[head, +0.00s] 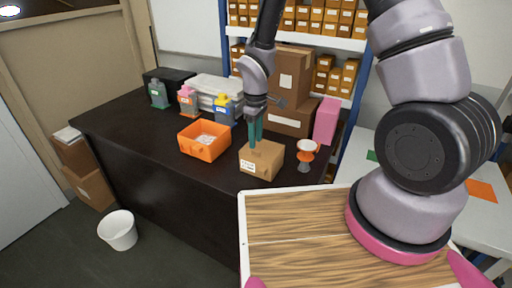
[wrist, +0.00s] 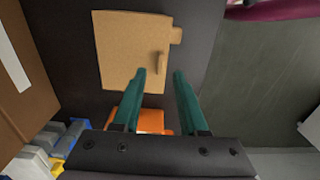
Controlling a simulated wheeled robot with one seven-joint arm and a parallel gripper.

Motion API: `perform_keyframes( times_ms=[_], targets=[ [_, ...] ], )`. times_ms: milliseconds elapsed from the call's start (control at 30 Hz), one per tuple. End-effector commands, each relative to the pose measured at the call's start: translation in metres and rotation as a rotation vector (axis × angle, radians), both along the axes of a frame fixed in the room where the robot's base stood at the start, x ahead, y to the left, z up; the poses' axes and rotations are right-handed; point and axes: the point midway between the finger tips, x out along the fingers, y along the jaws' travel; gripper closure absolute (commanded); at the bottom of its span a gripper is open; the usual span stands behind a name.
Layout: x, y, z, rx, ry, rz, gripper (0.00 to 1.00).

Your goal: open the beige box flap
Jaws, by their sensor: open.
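The beige box (head: 262,161) stands near the front edge of the dark table, with a white label on its front. In the wrist view, its flat top flap (wrist: 128,48) carries a small raised handle (wrist: 162,62) near one edge. My gripper (head: 254,147) points down over the box, and its teal fingers are apart. In the wrist view, my gripper (wrist: 160,73) has its fingertips on either side of the line to the handle, with nothing seen pinched between them. I cannot tell how far the fingertips are above the flap. The flap appears closed.
An orange bin (head: 204,140) stands left of the box, and an orange and white cup-like item (head: 306,152) stands right. Brown cartons (head: 290,119) and a pink box (head: 326,121) stand behind. Colored bottles (head: 187,100) are at the back left. The dark table's (head: 130,122) left front is clear.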

Motion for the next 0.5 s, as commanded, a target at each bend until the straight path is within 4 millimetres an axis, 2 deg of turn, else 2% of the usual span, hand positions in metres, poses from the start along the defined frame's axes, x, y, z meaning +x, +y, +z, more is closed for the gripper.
perform_keyframes(
  times_ms=[33,200,500],
  targets=[
    [-0.001,-0.001,-0.010,-0.002,0.002,0.000,0.57],
    [0.000,0.000,-0.032,-0.001,0.001,0.000,0.57],
    [0.000,0.000,-0.042,0.001,-0.002,-0.003,0.57]
  ],
)
